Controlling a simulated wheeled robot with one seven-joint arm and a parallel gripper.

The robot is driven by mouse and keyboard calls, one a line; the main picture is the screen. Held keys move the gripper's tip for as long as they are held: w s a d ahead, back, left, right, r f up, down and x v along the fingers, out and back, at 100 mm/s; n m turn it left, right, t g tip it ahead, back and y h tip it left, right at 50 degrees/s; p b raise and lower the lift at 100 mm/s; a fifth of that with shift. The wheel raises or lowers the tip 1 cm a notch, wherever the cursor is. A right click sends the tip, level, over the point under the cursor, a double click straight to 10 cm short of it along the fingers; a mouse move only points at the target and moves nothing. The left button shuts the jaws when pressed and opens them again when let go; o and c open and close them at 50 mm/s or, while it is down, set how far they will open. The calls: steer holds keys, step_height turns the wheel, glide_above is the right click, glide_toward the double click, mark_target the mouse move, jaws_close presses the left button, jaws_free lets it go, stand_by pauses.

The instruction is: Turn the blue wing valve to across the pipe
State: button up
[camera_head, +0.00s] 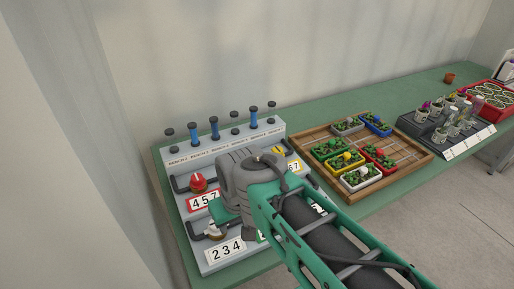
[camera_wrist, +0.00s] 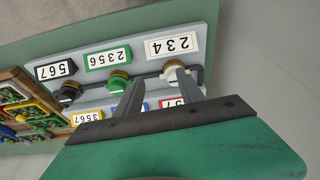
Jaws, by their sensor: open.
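The blue wing valve cannot be made out in either view; my arm and gripper cover the middle of the valve panel (camera_head: 178,165). In the wrist view, which shows the panel upside down, my gripper (camera_wrist: 158,77) is open, with its two fingers apart and nothing visible between them. Its fingertips reach over the front row, between the green valve (camera_wrist: 118,84) and the white valve (camera_wrist: 174,68). In the head view the red valve (camera_head: 198,182) stands left of my arm, and the yellow valve (camera_head: 278,151) shows just beyond it. How the blue valve is turned is hidden.
Dark pipes and number plates, such as the 234 plate (camera_head: 227,249), lie around the valves. Blue sight tubes (camera_head: 194,132) stand along the panel's back. A wooden tray (camera_head: 322,174) with planted boxes is to the right. The green bench (camera_head: 330,105) is bare behind the tray.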

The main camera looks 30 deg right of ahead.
steer(key=shift+o, duration=1.1)
steer(key=w+d+r+n+p, duration=0.2)
steer(key=w+r, duration=0.2)
steer(key=w, duration=0.3)
steer(key=shift+r+g, duration=0.4)
steer(key=w+d+n+p, duration=0.2)
steer(key=w+d, duration=0.1)
steer(key=w, duration=0.2)
steer(key=w+d+f+n+g+p, duration=0.1)
steer(key=w+d+n, duration=0.1)
steer(key=w+d, duration=0.2)
steer(key=w+d+f+n+g+p, duration=0.1)
steer(key=w+d+n+p, duration=0.1)
steer(key=w, duration=0.6)
steer(key=shift+w+d+p, duration=0.15)
steer(key=shift+d+p, duration=0.15)
steer(key=shift+d, duration=0.4)
step_height(320, 180, down, 7)
steer(key=shift+r+p, duration=0.2)
steer(key=shift+p, duration=0.55)
steer(key=shift+a+f, duration=0.1)
steer(key=shift+f, duration=0.35)
jaws_close()
